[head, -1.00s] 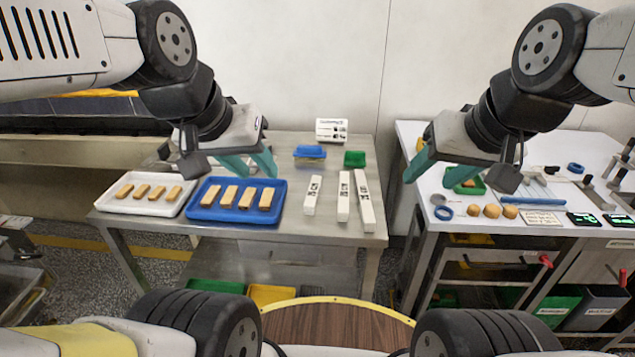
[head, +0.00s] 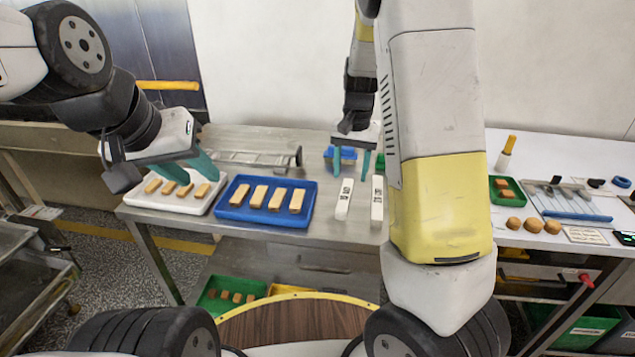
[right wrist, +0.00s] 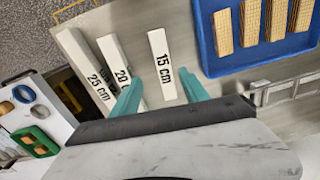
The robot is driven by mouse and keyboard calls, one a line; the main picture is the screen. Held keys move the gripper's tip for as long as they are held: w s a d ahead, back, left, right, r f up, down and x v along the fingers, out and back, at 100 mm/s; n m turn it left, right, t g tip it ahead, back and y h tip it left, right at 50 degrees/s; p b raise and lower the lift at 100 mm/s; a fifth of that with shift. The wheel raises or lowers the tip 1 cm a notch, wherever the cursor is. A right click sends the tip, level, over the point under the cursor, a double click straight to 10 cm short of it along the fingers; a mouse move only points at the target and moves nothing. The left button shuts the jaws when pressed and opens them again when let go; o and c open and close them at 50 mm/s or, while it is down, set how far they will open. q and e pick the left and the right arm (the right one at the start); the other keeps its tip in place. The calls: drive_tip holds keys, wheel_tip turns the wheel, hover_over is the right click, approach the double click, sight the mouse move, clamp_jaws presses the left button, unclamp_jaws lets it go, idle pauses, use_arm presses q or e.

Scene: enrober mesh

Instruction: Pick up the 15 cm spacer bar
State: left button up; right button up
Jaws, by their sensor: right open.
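The 15 cm spacer bar (head: 344,199) is white with black lettering and lies flat on the steel table. In the right wrist view the 15 cm bar (right wrist: 162,58) has its lettered end between the finger directions of my right gripper (right wrist: 160,90). In the head view my right gripper (head: 350,168) is open and empty, near the bar's far end. I cannot tell its height above the bar. The 20 cm bar (right wrist: 117,62) and 25 cm bar (right wrist: 86,65) lie beside it. My left gripper (head: 191,170) is open over the white tray.
A blue tray (head: 228,212) of bars stands left of the spacers, with a white tray (head: 140,199) further left. A wire mesh rack (head: 240,148) lies behind them. A white bench (head: 575,160) with tools stands right. My right arm hides part of the table.

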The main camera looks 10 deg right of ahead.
sight(345, 194)
drive_tip(key=shift+w+a+f, duration=0.4)
drive_tip(key=shift+w+f, duration=0.2)
drive_tip(key=shift+f, duration=0.15)
wheel_tip(345, 194, down, 8)
drive_tip(key=shift+r, duration=0.25)
clamp_jaws()
